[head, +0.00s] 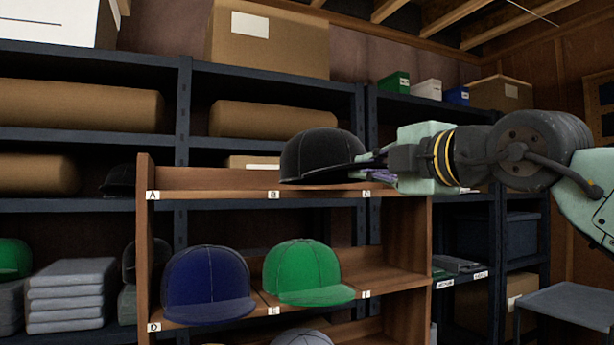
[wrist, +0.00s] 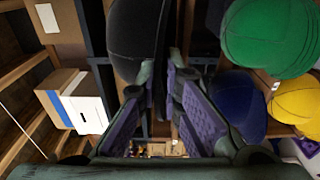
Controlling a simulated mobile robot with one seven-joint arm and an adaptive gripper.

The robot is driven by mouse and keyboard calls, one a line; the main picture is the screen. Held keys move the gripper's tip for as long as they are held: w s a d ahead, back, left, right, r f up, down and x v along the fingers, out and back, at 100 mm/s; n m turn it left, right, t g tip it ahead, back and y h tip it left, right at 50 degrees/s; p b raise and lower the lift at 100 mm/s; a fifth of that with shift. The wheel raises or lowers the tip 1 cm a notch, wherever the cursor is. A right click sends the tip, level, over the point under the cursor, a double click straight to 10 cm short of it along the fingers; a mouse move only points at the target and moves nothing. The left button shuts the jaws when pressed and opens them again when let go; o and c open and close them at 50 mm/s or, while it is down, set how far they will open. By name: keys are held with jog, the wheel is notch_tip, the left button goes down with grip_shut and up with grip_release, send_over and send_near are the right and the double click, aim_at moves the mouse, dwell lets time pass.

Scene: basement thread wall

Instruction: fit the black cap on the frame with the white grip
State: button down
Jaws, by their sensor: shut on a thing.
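A black cap (head: 318,152) is in my gripper (head: 368,160), just above the top tier of the wooden rack, near the labels B and C. My gripper comes from the right and is shut on the cap's edge. I cannot tell whether the cap touches the shelf board. In the wrist view the black cap (wrist: 135,38) hangs between the tips of my gripper (wrist: 165,75). I cannot make out a frame with a white grip in either view.
The wooden rack (head: 410,265) holds a blue cap (head: 207,280) and a green cap (head: 302,268) on its lower tier. Dark metal shelves (head: 184,110) with cardboard boxes stand behind. A grey table (head: 568,303) is at the lower right.

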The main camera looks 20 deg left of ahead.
jog(key=b+v, duration=0.1)
jog(key=v, duration=0.9)
jog(key=shift+d, duration=0.2)
